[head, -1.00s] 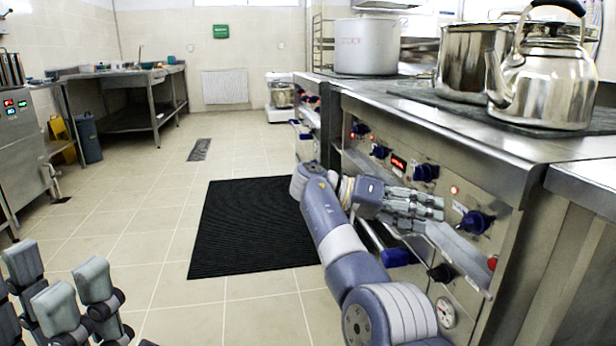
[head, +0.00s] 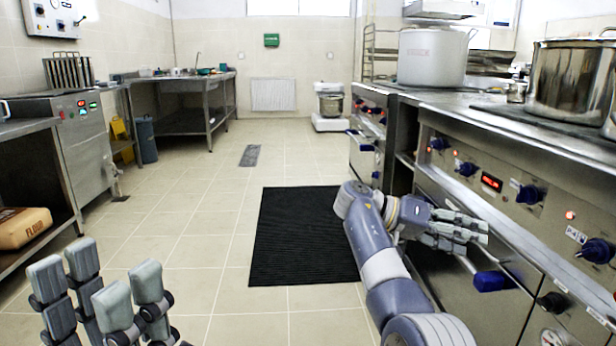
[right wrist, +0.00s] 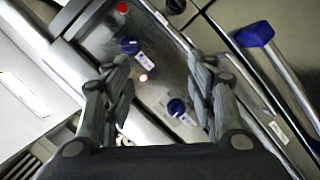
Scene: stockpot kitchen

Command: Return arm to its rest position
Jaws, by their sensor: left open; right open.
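My right arm reaches from the bottom of the head view toward the stove front, and its gripper (head: 458,232) is near the control panel and oven door. In the right wrist view, my right gripper (right wrist: 160,95) has its fingers spread with nothing between them. Behind the fingers are blue knobs (right wrist: 177,107) and a lit indicator on the panel. My left gripper (head: 100,300) is at the lower left of the head view, fingers up, open and empty, over the tiled floor.
The stove (head: 520,150) stands close on the right with a blue-ended oven handle (head: 490,281). A large pot (head: 432,57) and a shiny stockpot (head: 570,85) stand on top. A flour bag (head: 22,227) lies on a left shelf. The floor around the black mat (head: 305,235) is clear.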

